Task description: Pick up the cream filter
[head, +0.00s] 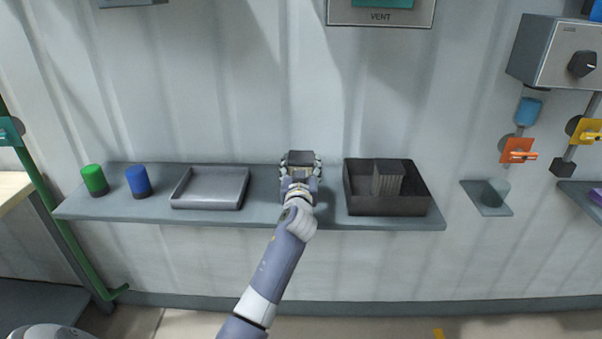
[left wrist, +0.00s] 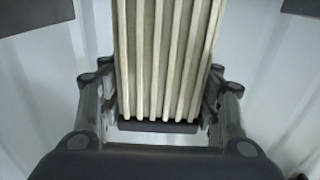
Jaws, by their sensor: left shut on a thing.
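The cream filter (left wrist: 165,62) has pleated cream ribs and a dark end frame, and fills the middle of the left wrist view. My left gripper (left wrist: 160,95) is shut on it, with a finger on either side. In the head view my left gripper (head: 300,168) is over the wall shelf, between the grey tray and the dark bin. The filter's dark edge (head: 300,156) shows between the fingers there; the gripper hides most of it. I cannot tell whether the filter touches the shelf. My right gripper is not in view.
A control box (head: 548,55) hangs at the right.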

